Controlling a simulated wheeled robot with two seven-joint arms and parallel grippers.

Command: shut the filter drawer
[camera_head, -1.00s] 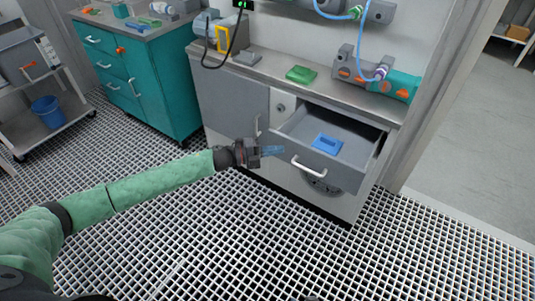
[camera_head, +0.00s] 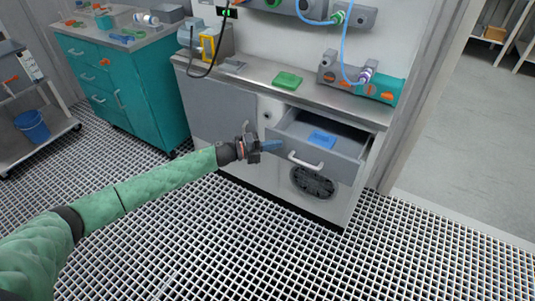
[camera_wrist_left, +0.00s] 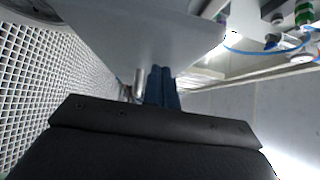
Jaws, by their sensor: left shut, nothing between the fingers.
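The filter drawer (camera_head: 335,163) is a grey drawer in the right part of the grey cabinet, and it stands partly open. It has a pale bar handle (camera_head: 305,162) on its front, and a blue block (camera_head: 322,139) lies inside. My left gripper (camera_head: 272,146) is shut and empty, with its blue fingertips by the left end of the drawer front. I cannot tell whether they touch it. In the left wrist view the blue fingers (camera_wrist_left: 162,88) are together, close to a pale grey panel. My right gripper is not in view.
The steel worktop (camera_head: 255,72) above holds a green block (camera_head: 287,81) and a grey and teal device (camera_head: 365,80) with a blue hose. A teal cabinet (camera_head: 140,90) stands at the left. A grille (camera_head: 312,182) is below the drawer. The grated floor in front is clear.

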